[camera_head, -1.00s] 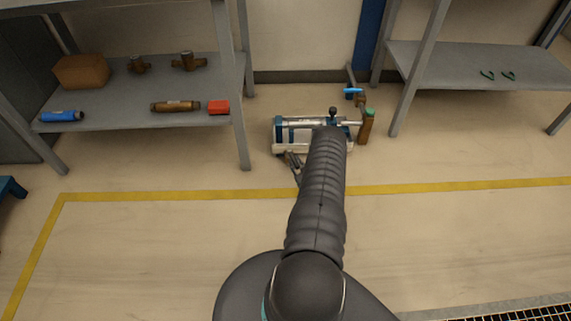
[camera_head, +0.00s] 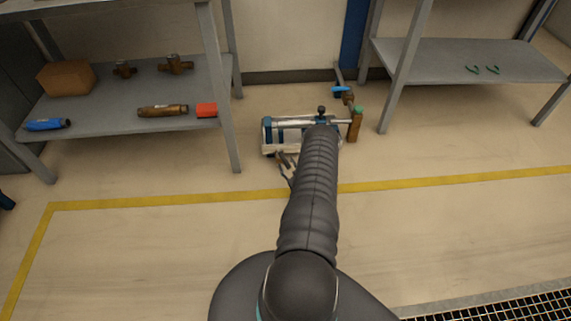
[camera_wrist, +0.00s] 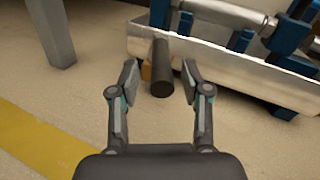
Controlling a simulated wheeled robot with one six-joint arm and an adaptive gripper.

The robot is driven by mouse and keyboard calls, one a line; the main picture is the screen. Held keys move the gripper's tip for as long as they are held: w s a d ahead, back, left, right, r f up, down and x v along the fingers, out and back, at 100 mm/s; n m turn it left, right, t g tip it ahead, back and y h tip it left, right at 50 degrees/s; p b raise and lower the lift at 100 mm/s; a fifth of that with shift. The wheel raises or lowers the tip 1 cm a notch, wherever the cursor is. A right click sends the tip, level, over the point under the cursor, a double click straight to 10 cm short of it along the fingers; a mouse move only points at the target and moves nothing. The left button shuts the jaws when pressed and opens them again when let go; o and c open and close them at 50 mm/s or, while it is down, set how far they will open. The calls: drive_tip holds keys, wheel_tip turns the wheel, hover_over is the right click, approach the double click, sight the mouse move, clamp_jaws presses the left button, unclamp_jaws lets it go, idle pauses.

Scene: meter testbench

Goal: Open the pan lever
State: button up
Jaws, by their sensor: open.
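The meter testbench (camera_head: 268,135), blue and silver, stands on the floor near the back wall. Its long silver pan (camera_wrist: 225,68) crosses the upper right of the wrist view. A dark cylindrical lever handle (camera_wrist: 161,72) sticks out from the pan's front toward the wrist camera. My gripper (camera_wrist: 160,77) is open, with one finger on each side of the handle. A gap shows between the handle and both fingers. In the head view my gripper (camera_head: 286,163) is at the bench's front left, and my arm hides part of the bench.
A shelf (camera_head: 90,135) with pipe parts stands to the left, and its leg (camera_wrist: 52,32) shows in the wrist view. Another shelf (camera_head: 440,65) stands to the right. A brown upright post (camera_head: 354,128) is right of the bench. The floor in front is clear.

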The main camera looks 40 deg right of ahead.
drive_tip(key=v, duration=1)
drive_tip(key=shift+f, duration=0.1)
